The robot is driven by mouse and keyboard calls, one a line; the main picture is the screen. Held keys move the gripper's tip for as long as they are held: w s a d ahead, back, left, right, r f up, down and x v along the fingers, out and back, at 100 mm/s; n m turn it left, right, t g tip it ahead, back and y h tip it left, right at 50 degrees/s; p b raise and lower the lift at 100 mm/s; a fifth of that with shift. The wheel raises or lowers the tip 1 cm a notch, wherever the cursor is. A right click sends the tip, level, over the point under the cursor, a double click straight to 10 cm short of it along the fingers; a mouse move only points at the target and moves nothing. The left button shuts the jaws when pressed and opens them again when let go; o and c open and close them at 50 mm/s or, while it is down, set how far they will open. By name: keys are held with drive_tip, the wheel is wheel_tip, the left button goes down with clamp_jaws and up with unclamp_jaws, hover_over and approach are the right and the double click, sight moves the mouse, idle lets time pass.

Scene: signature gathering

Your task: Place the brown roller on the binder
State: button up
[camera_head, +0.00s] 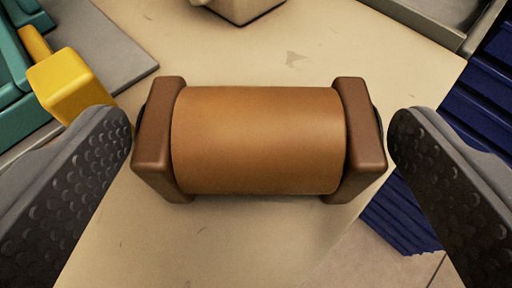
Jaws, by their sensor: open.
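The brown roller (259,140) lies across the middle of the view on a pale tabletop. It has a light-brown cylinder between two darker brown end blocks. My gripper (260,137) is open, with one dark, studded finger on each side of the roller. The left finger is close to the left end block and the right finger is close to the right end block. I cannot tell whether either finger touches it. I cannot make out a binder for certain in this view.
The pale table (300,235) is bare in front of the roller. A yellow block-like part (72,85) and teal objects (15,75) sit at the upper left by a grey flat surface (105,40). A pale object (240,8) stands behind. Dark blue ridged things (490,85) lie beyond the right edge.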

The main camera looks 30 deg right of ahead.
drive_tip(key=v, duration=1)
drive_tip(key=shift+s+a+r, duration=0.15)
drive_tip(key=shift+s+a, duration=0.05)
drive_tip(key=shift+s, duration=0.15)
drive_tip(key=shift+r, duration=0.1)
drive_tip(key=s+d+r+n+t+y, duration=0.1)
drive_tip(key=s+r, duration=0.4)
drive_tip(key=r, duration=0.6)
drive_tip(key=s+d+r+n+t+y, duration=0.1)
drive_tip(key=s+r, duration=0.4)
drive_tip(key=r, duration=0.7)
drive_tip(key=s+d+r+n+t+y, duration=0.1)
drive_tip(key=s+d+r+n+y, duration=0.2)
drive_tip(key=r, duration=0.9)
drive_tip(key=shift+s+d+y, duration=0.5)
drive_tip(key=shift+s+d, duration=0.5)
drive_tip(key=shift+s, duration=0.15)
drive_tip(key=shift+c, duration=0.4)
